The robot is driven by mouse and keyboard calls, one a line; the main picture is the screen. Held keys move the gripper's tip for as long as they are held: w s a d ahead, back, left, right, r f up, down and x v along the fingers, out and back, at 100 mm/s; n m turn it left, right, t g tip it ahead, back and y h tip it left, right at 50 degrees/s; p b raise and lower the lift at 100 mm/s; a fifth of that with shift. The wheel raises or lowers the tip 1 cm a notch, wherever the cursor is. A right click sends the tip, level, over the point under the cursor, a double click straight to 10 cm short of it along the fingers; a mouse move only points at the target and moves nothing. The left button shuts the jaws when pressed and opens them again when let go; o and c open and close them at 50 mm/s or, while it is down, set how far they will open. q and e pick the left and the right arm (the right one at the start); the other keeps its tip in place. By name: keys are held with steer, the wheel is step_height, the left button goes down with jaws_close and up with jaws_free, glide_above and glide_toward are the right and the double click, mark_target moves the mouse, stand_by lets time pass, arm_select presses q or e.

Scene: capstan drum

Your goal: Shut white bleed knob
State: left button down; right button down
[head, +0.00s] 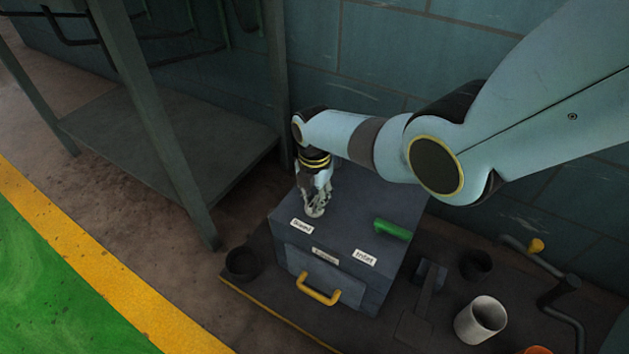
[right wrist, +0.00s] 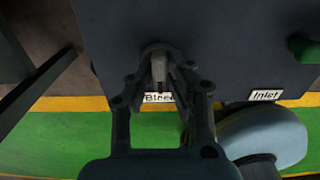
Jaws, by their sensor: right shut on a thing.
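The bleed knob (right wrist: 158,68) shows as a small greyish piece between my fingertips in the right wrist view, on top of a dark blue-grey box (head: 350,215). My right gripper (head: 316,208) points down over the box top, just behind the "Bleed" label (head: 302,227), and is shut on the knob. Its fingers (right wrist: 160,84) flank the knob in the right wrist view. In the head view the fingers hide most of the knob, and its turned angle cannot be told. My left gripper is not in view.
A green lever (head: 393,229) lies on the box near the "Inlet" label (head: 364,257). A yellow handle (head: 319,291) is on the box's front. A white cup (head: 481,320), a dark cup (head: 475,264) and another dark cup (head: 242,263) stand around it. A metal shelf (head: 170,140) stands left.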

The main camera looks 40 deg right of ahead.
mark_target(315, 202)
steer(key=c, duration=1.3)
jaws_free()
step_height(315, 202, up, 12)
steer(key=shift+s+f, duration=0.1)
